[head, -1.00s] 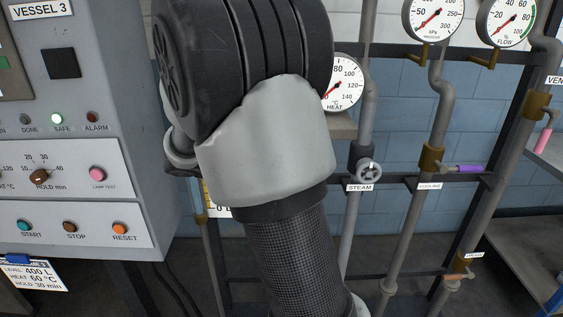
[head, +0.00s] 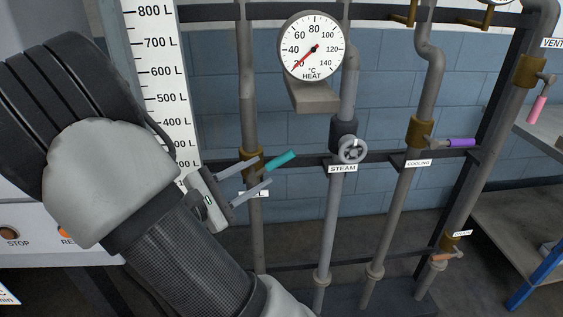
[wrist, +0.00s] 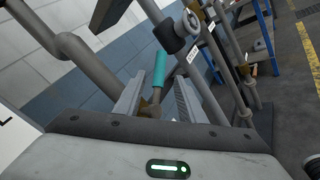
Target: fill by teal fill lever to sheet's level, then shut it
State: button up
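The teal fill lever (head: 281,160) sticks out to the right and slightly up from its valve on the vertical pipe (head: 248,100). The wrist view shows the teal handle (wrist: 159,70) ahead, between the lines of my two fingers. My gripper (head: 264,172) is open and empty, close to the lever; I cannot tell if a finger touches it. The white level scale (head: 163,60) runs up to 800 L; no level mark shows and its lower left is hidden by my arm. Only a corner of the job sheet (head: 8,290) shows, its level line out of view.
A steam handwheel (head: 352,150) stands right of the lever, below the heat gauge (head: 312,47), which reads about 20. A purple cooling lever (head: 461,143), pink vent lever (head: 537,109) and orange lever (head: 447,256) are farther right. Pipes and a dark horizontal rail (head: 390,158) lie around the valve.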

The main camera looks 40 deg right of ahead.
aim_at(277, 162)
jog(key=d, duration=0.6)
jog(key=w+d+b, duration=0.1)
jog(key=d, duration=0.2)
jog(key=shift+w, duration=0.1)
grip_shut()
